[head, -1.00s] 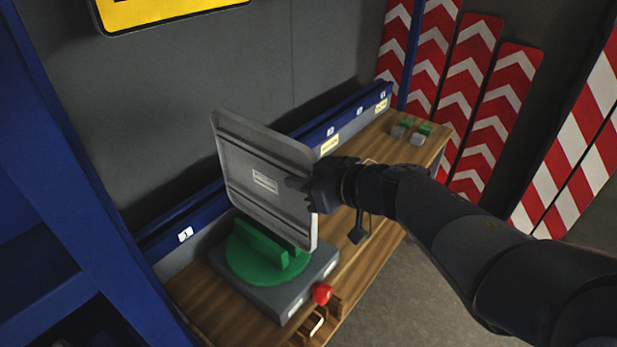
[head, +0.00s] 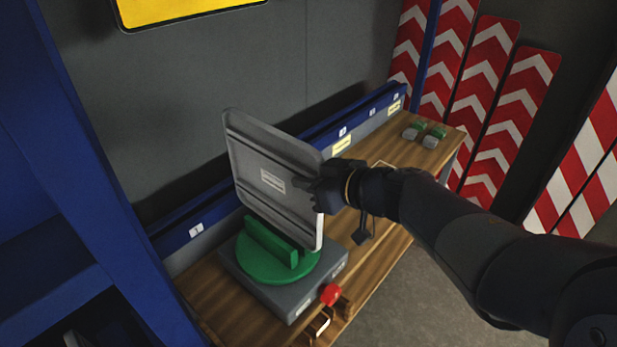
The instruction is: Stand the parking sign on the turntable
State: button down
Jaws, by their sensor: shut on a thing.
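A grey square sign panel (head: 270,165), its back towards me with a small label, stands tilted above the green turntable (head: 263,262). My gripper (head: 318,188) is shut on its right edge. The turntable has a raised green bar (head: 270,240) and sits on a grey base (head: 290,300). The sign's lower edge is close behind the bar; I cannot tell if it touches or sits in a slot. The sign's front face is hidden, so I cannot see its marking.
The base stands on a wooden bench (head: 215,285) with a red knob (head: 330,294) at its front. A blue rail (head: 320,135) runs behind. Small green and grey blocks (head: 425,133) lie at the bench's far end. Red-and-white chevron boards (head: 480,110) stand at the right.

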jog(key=shift+f+b, duration=1.85)
jog(key=shift+f, duration=1.85)
jog(key=c, duration=1.3)
grip_release()
jog(key=p+v, duration=0.1)
jog(key=v, duration=1)
jog(key=shift+a, duration=0.1)
